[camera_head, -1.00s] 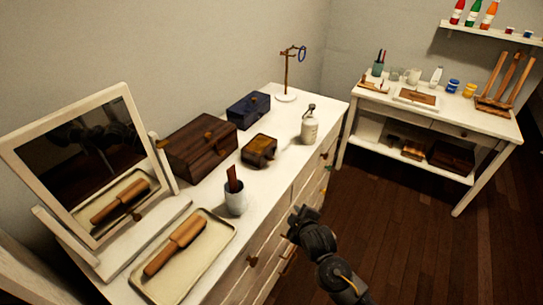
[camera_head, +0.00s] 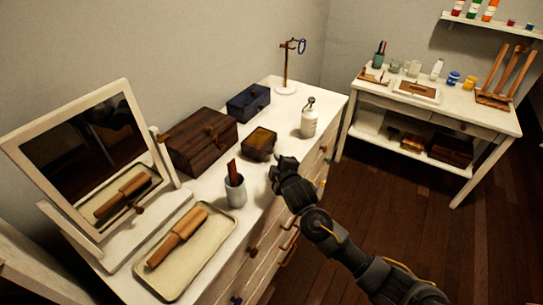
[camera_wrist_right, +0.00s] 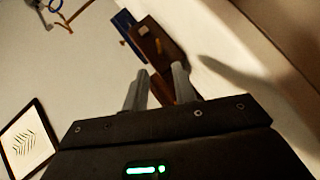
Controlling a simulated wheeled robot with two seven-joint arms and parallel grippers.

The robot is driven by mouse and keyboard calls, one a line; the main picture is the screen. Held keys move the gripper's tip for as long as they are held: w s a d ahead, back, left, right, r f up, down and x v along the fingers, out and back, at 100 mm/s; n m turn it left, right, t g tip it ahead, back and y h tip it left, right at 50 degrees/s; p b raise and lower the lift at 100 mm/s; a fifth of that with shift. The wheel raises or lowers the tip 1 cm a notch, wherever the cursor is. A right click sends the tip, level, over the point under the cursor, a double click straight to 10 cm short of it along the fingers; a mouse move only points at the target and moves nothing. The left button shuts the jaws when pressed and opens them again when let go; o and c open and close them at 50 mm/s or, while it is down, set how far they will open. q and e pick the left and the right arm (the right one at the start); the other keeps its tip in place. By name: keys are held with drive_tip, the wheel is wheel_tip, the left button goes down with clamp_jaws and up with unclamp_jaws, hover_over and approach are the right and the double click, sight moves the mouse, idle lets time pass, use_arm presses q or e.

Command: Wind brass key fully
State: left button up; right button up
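A small brown wooden box (camera_head: 259,143) stands on the white dresser, with a brass-coloured patch on its front. I cannot make out a separate key shape there. My right gripper (camera_head: 284,163) is just to the right of and nearer than this box, apart from it. In the right wrist view its two fingers (camera_wrist_right: 158,88) are spread with a gap between them and hold nothing that I can see. Beyond them is a brown wooden box (camera_wrist_right: 150,42) with a small yellowish piece (camera_wrist_right: 160,46). My left gripper is not in view.
A larger dark wooden chest (camera_head: 198,141), a blue box (camera_head: 248,103), a white bottle (camera_head: 309,120), a cup (camera_head: 235,190) and a tray (camera_head: 205,245) crowd the dresser. A mirror (camera_head: 85,155) stands at the left. The floor to the right is clear.

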sight(270, 154)
drive_tip(key=x, duration=0.6)
drive_tip(key=shift+w+a+f, duration=0.1)
drive_tip(key=shift+w, duration=0.15)
clamp_jaws()
